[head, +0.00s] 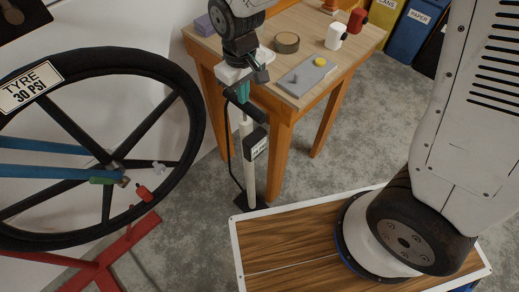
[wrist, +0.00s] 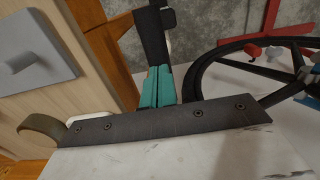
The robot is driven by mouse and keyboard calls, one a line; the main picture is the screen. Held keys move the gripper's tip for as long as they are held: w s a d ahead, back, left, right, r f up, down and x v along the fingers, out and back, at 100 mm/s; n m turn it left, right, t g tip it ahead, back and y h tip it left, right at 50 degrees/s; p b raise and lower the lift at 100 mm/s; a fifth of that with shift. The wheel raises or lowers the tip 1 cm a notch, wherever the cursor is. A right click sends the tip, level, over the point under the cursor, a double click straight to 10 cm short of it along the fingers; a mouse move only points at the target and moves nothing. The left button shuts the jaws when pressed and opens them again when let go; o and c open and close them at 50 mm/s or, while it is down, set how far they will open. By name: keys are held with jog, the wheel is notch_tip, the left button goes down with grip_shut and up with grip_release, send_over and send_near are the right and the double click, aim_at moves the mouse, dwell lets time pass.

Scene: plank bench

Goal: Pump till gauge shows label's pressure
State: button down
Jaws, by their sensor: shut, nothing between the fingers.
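My gripper (head: 243,91) points down over the floor pump, with teal fingers pressed together and empty. The fingers also show in the wrist view (wrist: 158,74). The pump's black handle (head: 250,110) lies right at the fingertips; I cannot tell whether they touch it. The pump's white barrel (head: 249,180) stands upright on the floor beside the bench. Its gauge (head: 257,143) is a dark box with a pale face, too small to read. The wheel (head: 190,100) stands at left, and its label (head: 29,87) reads "TYRE 30 PSI".
The plank bench (head: 350,62) stands behind the pump. It carries a grey box with a yellow button (head: 306,76), a tape roll (head: 286,42) and a white container (head: 336,38). A red stand (head: 105,262) holds the wheel. Bins stand at back right. Floor between is clear.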

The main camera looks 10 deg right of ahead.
jog(key=shift+f, duration=0.5)
jog(key=shift+r, duration=3.8)
jog(key=shift+f, duration=0.1)
